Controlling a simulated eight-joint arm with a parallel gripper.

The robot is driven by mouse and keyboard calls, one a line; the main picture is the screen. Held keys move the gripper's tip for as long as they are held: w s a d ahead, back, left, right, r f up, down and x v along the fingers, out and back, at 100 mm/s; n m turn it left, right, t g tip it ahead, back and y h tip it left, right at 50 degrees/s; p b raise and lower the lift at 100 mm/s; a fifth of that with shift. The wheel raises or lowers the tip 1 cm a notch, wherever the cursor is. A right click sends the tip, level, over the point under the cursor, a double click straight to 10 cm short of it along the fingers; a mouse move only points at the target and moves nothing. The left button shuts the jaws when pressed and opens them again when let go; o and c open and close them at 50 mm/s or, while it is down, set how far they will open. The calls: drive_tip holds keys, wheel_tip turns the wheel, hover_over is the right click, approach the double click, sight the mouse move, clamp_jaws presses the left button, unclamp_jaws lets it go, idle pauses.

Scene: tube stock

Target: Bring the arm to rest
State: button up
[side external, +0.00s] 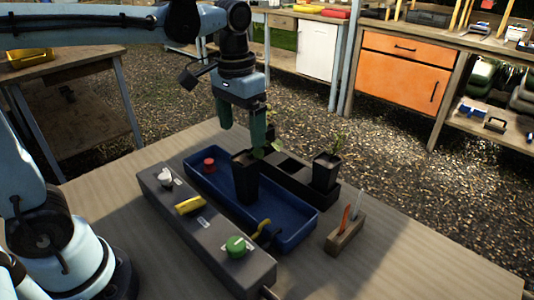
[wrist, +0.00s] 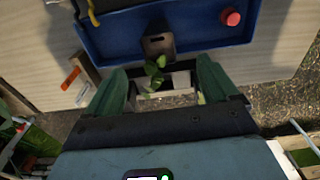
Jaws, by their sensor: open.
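In the wrist view my gripper (wrist: 162,72) is open, with nothing held between the fingers. I cannot tell if the leaves touch a finger.
A second potted plant (side external: 326,170) stands in a black carrier (side external: 300,178) behind the tray. A red knob-like piece (side external: 209,164) is at the tray's left end. A grey panel (side external: 215,240) lies in front. A wooden label holder (side external: 345,235) is at right. The front right table is clear.

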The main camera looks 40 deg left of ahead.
drive_tip(key=s+a+f+t, duration=0.2)
drive_tip(key=s+f+t, duration=0.3)
drive_tip(key=s+t, duration=0.1)
drive_tip(key=shift+a+f+t, duration=0.15)
drive_tip(key=shift+t, duration=0.25)
drive_tip(key=shift+c, duration=0.3)
